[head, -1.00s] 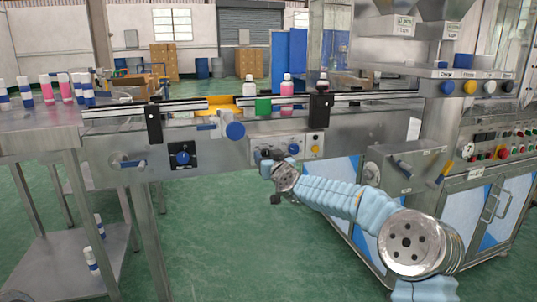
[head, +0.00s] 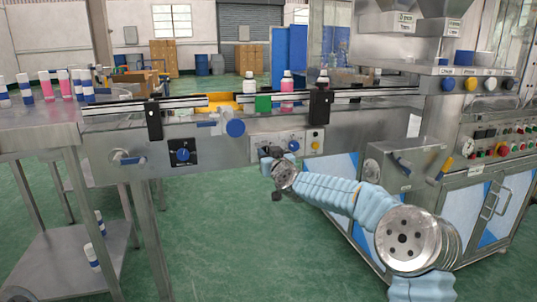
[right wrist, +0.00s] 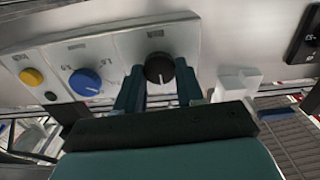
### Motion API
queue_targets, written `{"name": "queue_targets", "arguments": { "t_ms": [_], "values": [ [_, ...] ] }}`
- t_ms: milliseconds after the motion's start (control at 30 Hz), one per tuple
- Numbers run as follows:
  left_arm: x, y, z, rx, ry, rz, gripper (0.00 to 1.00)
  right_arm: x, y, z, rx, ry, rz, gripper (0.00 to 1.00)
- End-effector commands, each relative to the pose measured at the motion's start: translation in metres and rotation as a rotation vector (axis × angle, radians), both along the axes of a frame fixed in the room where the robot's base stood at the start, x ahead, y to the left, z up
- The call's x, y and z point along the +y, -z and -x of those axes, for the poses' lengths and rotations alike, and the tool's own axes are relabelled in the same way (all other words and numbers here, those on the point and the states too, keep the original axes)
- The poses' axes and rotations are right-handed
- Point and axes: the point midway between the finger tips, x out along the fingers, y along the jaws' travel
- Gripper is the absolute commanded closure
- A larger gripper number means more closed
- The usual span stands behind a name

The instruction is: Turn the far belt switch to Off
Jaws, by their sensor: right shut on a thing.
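A black rotary knob (right wrist: 159,67) with a white pointer mark is on the grey control panel (right wrist: 120,45), beside a blue knob (right wrist: 84,82) and a yellow button (right wrist: 31,77). In the right wrist view, my right gripper (right wrist: 160,82) has one finger on each side of the black knob and is shut on it. The pointer mark faces the gripper. In the head view, my right gripper (head: 268,156) is at the left end of this panel, below the conveyor, and largely hides the black knob. The blue knob (head: 293,146) shows just right of it. My left gripper is out of view.
The conveyor (head: 365,98) carries bottles above the panel. The filling machine cabinet (head: 500,205) stands right. Green floor is open in front.

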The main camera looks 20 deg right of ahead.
Motion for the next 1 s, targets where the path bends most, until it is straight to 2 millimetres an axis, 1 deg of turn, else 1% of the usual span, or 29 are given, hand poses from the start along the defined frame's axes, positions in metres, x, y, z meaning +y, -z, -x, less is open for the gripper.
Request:
{"name": "queue_targets", "arguments": {
  "t_ms": [167,467,700,1000],
  "values": [
    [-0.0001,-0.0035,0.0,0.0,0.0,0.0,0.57,0.0014,-0.0013,0.0003,-0.004,-0.001,0.109,0.93],
    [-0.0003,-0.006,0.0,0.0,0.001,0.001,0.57,0.0027,-0.0003,0.0003,-0.013,-0.002,0.373,0.93],
    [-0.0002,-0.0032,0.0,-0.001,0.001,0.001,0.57,0.003,0.0012,0.0003,-0.02,-0.001,0.576,0.93],
    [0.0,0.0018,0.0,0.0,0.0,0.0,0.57,0.0034,0.0016,0.0002,-0.027,-0.001,0.753,0.93]
  ]
}}
